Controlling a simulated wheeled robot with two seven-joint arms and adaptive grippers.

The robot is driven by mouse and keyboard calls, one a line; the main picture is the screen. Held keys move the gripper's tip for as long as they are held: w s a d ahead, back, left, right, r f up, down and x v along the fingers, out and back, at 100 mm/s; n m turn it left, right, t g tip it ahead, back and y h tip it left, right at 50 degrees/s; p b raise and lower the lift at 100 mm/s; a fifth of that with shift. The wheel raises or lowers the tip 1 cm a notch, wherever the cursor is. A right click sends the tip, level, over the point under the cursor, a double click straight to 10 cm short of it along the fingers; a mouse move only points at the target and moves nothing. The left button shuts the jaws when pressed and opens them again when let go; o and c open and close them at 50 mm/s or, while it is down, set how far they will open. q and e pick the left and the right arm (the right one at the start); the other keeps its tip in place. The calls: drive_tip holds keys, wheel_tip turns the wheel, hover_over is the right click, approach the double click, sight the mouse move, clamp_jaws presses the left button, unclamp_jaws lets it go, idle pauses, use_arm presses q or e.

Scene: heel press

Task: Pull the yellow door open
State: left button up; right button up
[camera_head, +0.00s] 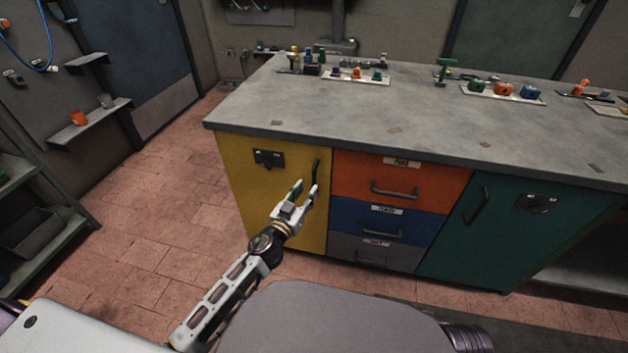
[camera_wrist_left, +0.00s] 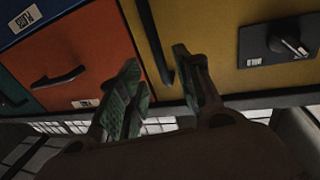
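The yellow door (camera_head: 240,195) is the left front of the workbench and looks closed. It fills the upper right of the left wrist view (camera_wrist_left: 225,35). Its dark upright bar handle (camera_head: 316,168) is near the door's right edge; in the left wrist view the handle (camera_wrist_left: 155,45) runs down from the top edge. My left gripper (camera_head: 306,187) is open and in front of the door, by the handle's lower part. In the left wrist view the handle shows between the two spread fingers (camera_wrist_left: 156,62); I cannot tell whether they touch it. My right gripper is not in view.
A black latch plate (camera_head: 268,158) with a knob is on the yellow door. Orange (camera_head: 365,172), blue (camera_head: 375,218) and grey drawers (camera_head: 350,247) are to its right, then a teal door (camera_head: 480,230). Tiled floor (camera_head: 170,215) is clear left of the bench.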

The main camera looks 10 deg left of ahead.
sight(313, 181)
use_arm(q)
drive_tip(key=shift+w+d, duration=0.2)
drive_tip(key=shift+w, duration=0.9)
drive_tip(key=shift+w+d, duration=0.25)
drive_tip(key=shift+w, duration=0.9)
drive_tip(key=shift+w+d, duration=0.2)
drive_tip(key=shift+w, duration=0.9)
clamp_jaws()
